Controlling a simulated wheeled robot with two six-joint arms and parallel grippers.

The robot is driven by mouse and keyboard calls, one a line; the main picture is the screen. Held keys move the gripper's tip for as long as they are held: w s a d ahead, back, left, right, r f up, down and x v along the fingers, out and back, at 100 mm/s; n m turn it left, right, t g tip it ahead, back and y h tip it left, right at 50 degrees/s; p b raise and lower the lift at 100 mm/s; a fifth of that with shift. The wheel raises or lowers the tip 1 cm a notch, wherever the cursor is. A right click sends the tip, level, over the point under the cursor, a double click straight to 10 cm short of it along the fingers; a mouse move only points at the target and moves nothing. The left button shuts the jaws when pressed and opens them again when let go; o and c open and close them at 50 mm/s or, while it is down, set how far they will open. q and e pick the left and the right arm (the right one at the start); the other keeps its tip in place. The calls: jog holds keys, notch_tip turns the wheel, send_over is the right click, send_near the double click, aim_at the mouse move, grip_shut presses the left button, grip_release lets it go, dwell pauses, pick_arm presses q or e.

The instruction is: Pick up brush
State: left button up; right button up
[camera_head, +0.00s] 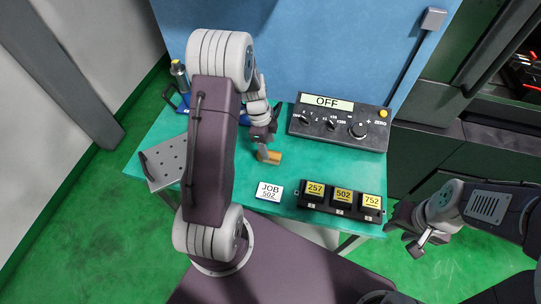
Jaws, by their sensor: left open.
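A small tan-orange object (274,158), which looks like the brush, lies on the green table (270,176) left of the middle. My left gripper (264,146) is open and reaches down right at it from above. The gripper and wrist hide part of the object, and I cannot tell whether the fingers touch it. My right gripper (414,243) is off the table's front right corner, well away from the brush. Its fingers are too unclear to tell open from shut.
A black control box (340,122) reading OFF stands at the back right. A JOB 502 card (269,191) and a black tray (341,212) with yellow-labelled blocks lie in front. A perforated metal plate (165,162) and a blue item with a bottle (180,75) are at the left.

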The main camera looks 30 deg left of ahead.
aim_at(275, 157)
pick_arm(q)
jog(key=f, duration=0.3)
jog(key=f+p, duration=0.1)
jog(key=f, duration=0.1)
jog(key=shift+d, duration=0.3)
jog(key=shift+f, duration=0.1)
jog(key=shift+f+b, duration=0.2)
jog(key=shift+b, duration=0.3)
grip_shut()
